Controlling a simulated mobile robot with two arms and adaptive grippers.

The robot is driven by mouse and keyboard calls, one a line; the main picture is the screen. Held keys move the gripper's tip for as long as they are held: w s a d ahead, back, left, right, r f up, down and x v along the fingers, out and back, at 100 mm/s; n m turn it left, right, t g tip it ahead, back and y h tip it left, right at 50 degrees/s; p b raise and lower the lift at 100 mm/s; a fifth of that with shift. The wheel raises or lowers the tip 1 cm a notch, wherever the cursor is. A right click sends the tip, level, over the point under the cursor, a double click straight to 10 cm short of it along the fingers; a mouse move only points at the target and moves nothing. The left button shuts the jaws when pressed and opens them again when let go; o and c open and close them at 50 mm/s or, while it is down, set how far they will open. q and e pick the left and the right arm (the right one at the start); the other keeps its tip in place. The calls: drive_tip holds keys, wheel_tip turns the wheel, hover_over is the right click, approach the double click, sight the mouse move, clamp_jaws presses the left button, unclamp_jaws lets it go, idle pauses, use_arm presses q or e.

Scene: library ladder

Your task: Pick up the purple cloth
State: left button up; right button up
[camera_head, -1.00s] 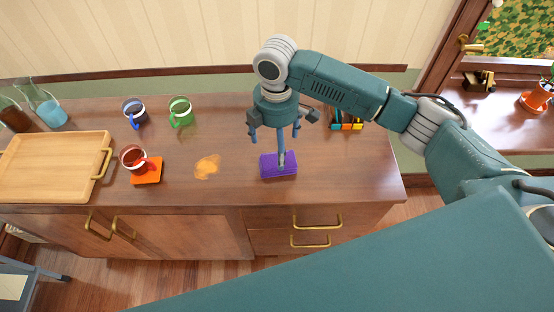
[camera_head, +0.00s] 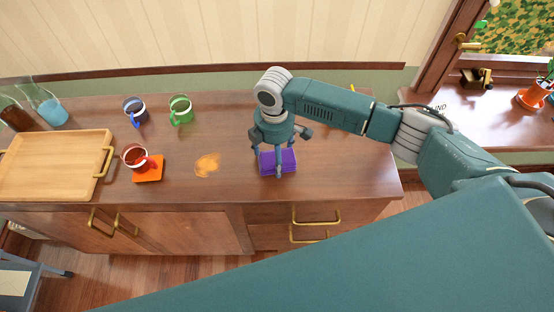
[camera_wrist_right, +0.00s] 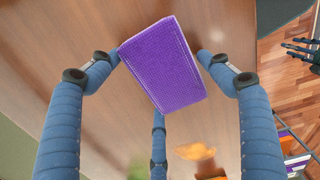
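In the right wrist view the cloth (camera_wrist_right: 165,65) lies between the spread blue fingers of my right gripper (camera_wrist_right: 158,65). Two fingertips are close to its opposite edges; I cannot tell if they touch. A third finger is below it. My left gripper (camera_wrist_right: 300,50) shows dark over the floor in the wrist view, its fingers apart.
An orange stain (camera_head: 207,165) lies left of the cloth. The cabinet top right of the cloth is clear.

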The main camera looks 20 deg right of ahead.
drive_tip(key=c, duration=0.7)
drive_tip(key=shift+c, duration=0.2)
drive_tip(key=shift+r, duration=0.2)
wheel_tip(320, 180, up, 20)
drive_tip(key=b, duration=0.2)
drive_tip(key=shift+f+b, duration=0.1)
drive_tip(key=shift+b, duration=0.3)
